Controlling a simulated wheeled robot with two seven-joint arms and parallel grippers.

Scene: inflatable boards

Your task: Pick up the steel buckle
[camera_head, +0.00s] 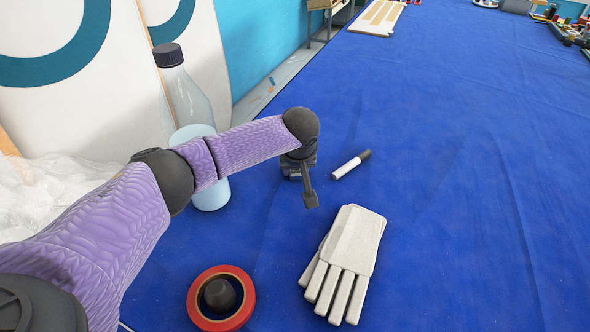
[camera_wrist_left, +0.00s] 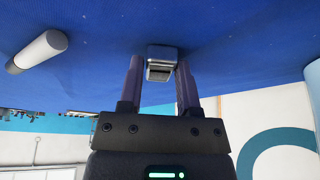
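The steel buckle (camera_wrist_left: 161,64) is a small shiny metal block on the blue cloth in the left wrist view. My left gripper (camera_wrist_left: 160,68) is open, with one finger on each side of the buckle near the fingertips. A narrow gap seems to show beside each finger, so I see no firm hold. In the head view my left gripper (camera_head: 305,192) points down at the cloth, left of the gloves. My right gripper is in neither view.
A white marker with a dark cap (camera_head: 350,165) lies close to the right of the gripper. Pale gloves (camera_head: 352,245) lie in front of it. A red ring (camera_head: 246,296) surrounds a dark knob. A bottle (camera_head: 188,105) stands behind my arm.

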